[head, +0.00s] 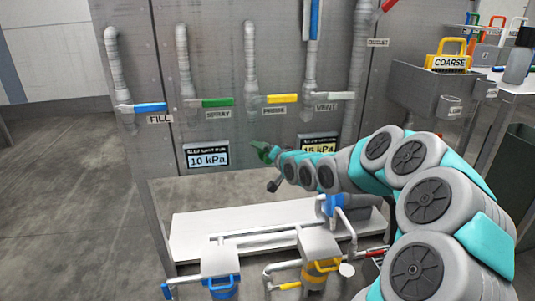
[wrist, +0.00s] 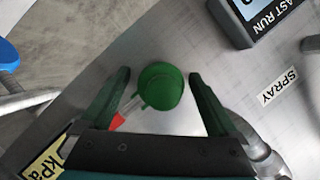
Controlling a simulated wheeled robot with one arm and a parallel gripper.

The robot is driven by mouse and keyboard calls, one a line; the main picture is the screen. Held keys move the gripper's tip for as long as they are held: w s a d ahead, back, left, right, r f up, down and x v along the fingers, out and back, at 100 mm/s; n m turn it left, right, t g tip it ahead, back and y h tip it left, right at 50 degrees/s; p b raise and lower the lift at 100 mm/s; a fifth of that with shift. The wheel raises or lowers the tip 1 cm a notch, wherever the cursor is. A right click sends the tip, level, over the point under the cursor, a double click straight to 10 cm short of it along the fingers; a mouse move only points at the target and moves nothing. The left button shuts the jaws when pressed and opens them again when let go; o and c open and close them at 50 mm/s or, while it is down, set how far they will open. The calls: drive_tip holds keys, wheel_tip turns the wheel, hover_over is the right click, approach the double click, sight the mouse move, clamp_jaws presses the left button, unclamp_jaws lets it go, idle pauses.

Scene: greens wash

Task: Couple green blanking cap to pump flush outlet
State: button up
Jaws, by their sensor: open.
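In the wrist view a round green cap (wrist: 163,84) sits between the two dark green fingers of my gripper (wrist: 160,92). The fingers are spread, with a visible gap on each side of the cap. A thin link and a red piece (wrist: 118,121) show beside the cap; I cannot tell what they join. In the head view my gripper (head: 264,152) is in front of the grey panel, between the two kPa displays and below the spray and probe valves. The cap cannot be told apart from the green fingers there. I cannot identify the pump flush outlet.
Valves with blue (head: 150,106), green (head: 217,102), yellow (head: 282,98) and white (head: 340,96) handles line the panel. Below are a white shelf (head: 190,233), pipes, and blue (head: 220,287) and yellow (head: 320,271) housings. A COARSE basket (head: 450,62) stands at right. Floor at left is clear.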

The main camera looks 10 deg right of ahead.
sight(268, 161)
drive_tip(key=shift+c, duration=0.2)
clamp_jaws()
idle(0.6)
drive_tip(key=shift+s+b, duration=0.3)
drive_tip(key=shift+s, duration=0.05)
drive_tip(key=shift+s+b, duration=1.4)
drive_tip(key=shift+s, duration=1.2)
drive_tip(key=shift+s+r, duration=0.15)
drive_tip(key=shift+r, duration=0.1)
drive_tip(key=shift+s+r, duration=1.9)
drive_tip(key=shift+r, duration=0.15)
